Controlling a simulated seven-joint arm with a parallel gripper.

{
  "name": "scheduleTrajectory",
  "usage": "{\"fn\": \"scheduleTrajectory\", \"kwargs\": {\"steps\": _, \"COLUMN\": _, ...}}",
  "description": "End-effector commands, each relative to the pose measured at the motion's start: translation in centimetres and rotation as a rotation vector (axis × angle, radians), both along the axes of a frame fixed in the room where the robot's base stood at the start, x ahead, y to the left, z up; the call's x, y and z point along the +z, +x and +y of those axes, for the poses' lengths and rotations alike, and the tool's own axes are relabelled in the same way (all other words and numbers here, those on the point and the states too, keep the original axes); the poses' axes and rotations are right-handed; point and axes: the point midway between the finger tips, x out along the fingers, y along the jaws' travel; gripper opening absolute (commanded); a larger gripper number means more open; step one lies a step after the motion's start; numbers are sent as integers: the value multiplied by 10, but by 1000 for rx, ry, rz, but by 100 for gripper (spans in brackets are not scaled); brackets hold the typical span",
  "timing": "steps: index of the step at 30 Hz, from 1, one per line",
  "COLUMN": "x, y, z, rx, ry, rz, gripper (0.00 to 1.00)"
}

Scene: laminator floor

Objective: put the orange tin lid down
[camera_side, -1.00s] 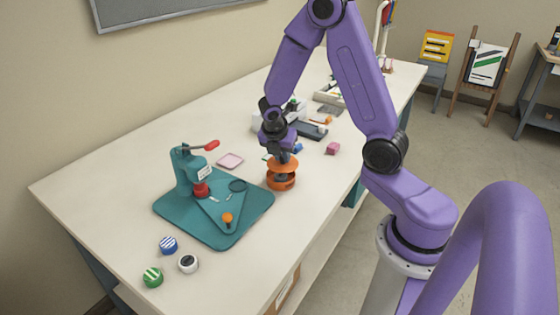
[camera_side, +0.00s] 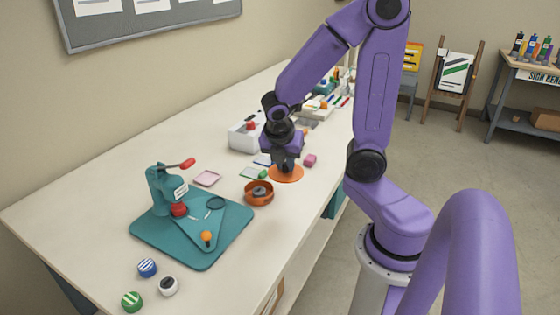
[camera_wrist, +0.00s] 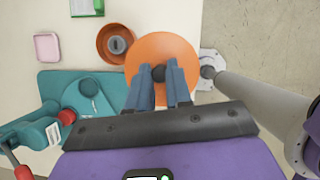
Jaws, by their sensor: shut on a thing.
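The orange tin lid (camera_side: 286,174) is a flat disc with a dark knob. My gripper (camera_side: 286,164) is shut on that knob, above the disc. In the wrist view the knob sits between my fingertips (camera_wrist: 159,75) and the orange lid (camera_wrist: 165,48) spreads out beyond them. The open orange tin (camera_side: 259,193) stands on the table, nearer the side camera than the lid, with a grey thing inside. It also shows in the wrist view (camera_wrist: 103,46), left of the lid, which overlaps its edge there. I cannot tell whether the lid touches the table.
A teal press (camera_side: 165,190) stands on a teal board (camera_side: 215,242). A pink dish (camera_side: 207,178), a green-edged card (camera_side: 253,174) and a pink block (camera_side: 310,160) lie nearby. A white box (camera_side: 243,137) stands behind. The table's edge is to the right.

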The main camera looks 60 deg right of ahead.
Motion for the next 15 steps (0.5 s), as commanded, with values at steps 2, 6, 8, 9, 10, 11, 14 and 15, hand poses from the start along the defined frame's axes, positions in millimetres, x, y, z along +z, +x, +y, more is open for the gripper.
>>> {"fn": "scheduleTrajectory", "kwargs": {"steps": 2, "x": 3, "y": -5, "z": 2, "rx": 3, "ry": 1, "rz": -4, "gripper": 0}}
{"fn": "scheduleTrajectory", "kwargs": {"steps": 6, "x": 7, "y": -13, "z": 5, "rx": 1, "ry": 1, "rz": -3, "gripper": 0}}
{"fn": "scheduleTrajectory", "kwargs": {"steps": 8, "x": 8, "y": -16, "z": 6, "rx": 1, "ry": 0, "rz": -2, "gripper": 0}}
{"fn": "scheduleTrajectory", "kwargs": {"steps": 9, "x": 9, "y": -18, "z": 6, "rx": 1, "ry": 0, "rz": -2, "gripper": 0}}
{"fn": "scheduleTrajectory", "kwargs": {"steps": 10, "x": 9, "y": -18, "z": 7, "rx": 1, "ry": 0, "rz": -2, "gripper": 0}}
{"fn": "scheduleTrajectory", "kwargs": {"steps": 11, "x": 9, "y": -19, "z": 7, "rx": 1, "ry": 0, "rz": -2, "gripper": 0}}
{"fn": "scheduleTrajectory", "kwargs": {"steps": 14, "x": 9, "y": -14, "z": 8, "rx": -1, "ry": 0, "rz": 0, "gripper": 0}}
{"fn": "scheduleTrajectory", "kwargs": {"steps": 15, "x": 8, "y": -9, "z": 8, "rx": -1, "ry": -1, "rz": 0, "gripper": 0}}
